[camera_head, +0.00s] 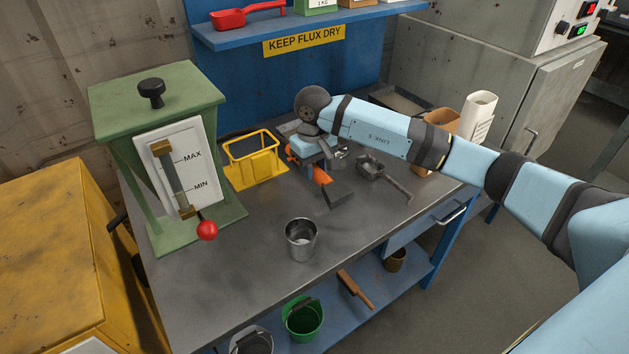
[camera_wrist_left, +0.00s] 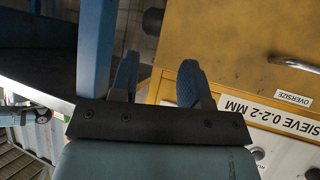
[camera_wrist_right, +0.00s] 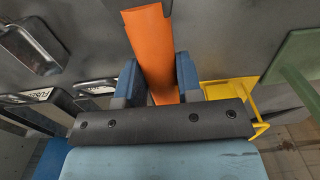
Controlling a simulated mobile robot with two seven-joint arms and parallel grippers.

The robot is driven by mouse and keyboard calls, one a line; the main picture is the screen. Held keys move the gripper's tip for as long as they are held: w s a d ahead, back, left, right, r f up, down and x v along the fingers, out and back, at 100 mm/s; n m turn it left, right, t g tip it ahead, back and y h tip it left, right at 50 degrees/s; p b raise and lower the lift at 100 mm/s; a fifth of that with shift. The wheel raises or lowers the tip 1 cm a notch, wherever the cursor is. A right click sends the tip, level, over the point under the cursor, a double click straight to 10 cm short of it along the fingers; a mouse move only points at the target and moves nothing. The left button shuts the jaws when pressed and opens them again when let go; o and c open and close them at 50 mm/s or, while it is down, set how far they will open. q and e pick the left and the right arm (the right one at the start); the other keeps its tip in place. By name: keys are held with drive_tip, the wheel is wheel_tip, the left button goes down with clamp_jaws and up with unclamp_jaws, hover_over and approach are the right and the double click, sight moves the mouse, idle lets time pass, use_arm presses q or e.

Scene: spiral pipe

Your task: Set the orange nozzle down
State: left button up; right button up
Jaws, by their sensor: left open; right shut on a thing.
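My right gripper (camera_head: 318,168) is low over the grey workbench (camera_head: 240,270) and shut on the orange nozzle (camera_head: 323,181). In the right wrist view the orange nozzle (camera_wrist_right: 152,45) runs between the two blue fingers of the right gripper (camera_wrist_right: 157,78) and extends out ahead of them. In the head view the gripper covers part of the nozzle, and I cannot tell whether it touches the bench. My left gripper (camera_wrist_left: 158,82) is open and empty, near a yellow cabinet (camera_wrist_left: 235,60); it is outside the head view.
A steel cup (camera_head: 301,244) stands in front. A green stand (camera_head: 120,115) with a red-knobbed lever is at left.

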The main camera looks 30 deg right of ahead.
sight(314, 191)
drive_tip(key=shift+f, duration=2.3)
drive_tip(key=shift+f+b, duration=0.2)
drive_tip(key=shift+b, duration=0.1)
drive_tip(key=o, duration=1)
drive_tip(key=shift+r, duration=0.1)
